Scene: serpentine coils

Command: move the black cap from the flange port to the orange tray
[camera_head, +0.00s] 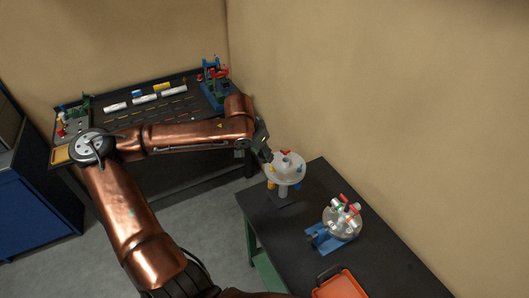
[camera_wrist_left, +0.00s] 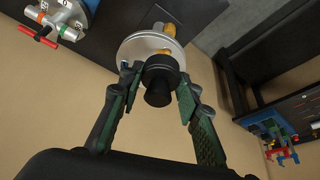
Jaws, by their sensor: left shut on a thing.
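The black cap (camera_wrist_left: 158,88) is between the two green-padded fingers of my left gripper (camera_wrist_left: 157,82) in the left wrist view. My left gripper is shut on it. Behind the cap is the pale round flange (camera_wrist_left: 135,46); I cannot tell whether the cap still touches its port. In the head view, my left gripper (camera_head: 265,152) is at the upper left edge of the flange (camera_head: 275,176), which stands on the dark table. The cap is not clear there. The orange tray (camera_head: 343,288) lies on the same table at the bottom, partly cut off. My right gripper is not in view.
A second round fitting with red handles (camera_head: 342,215) stands on a blue base (camera_head: 328,242) between flange and tray. The dark table (camera_head: 385,262) is bare at right, beside the wall. A workbench with tools (camera_head: 150,115) stands behind my left arm.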

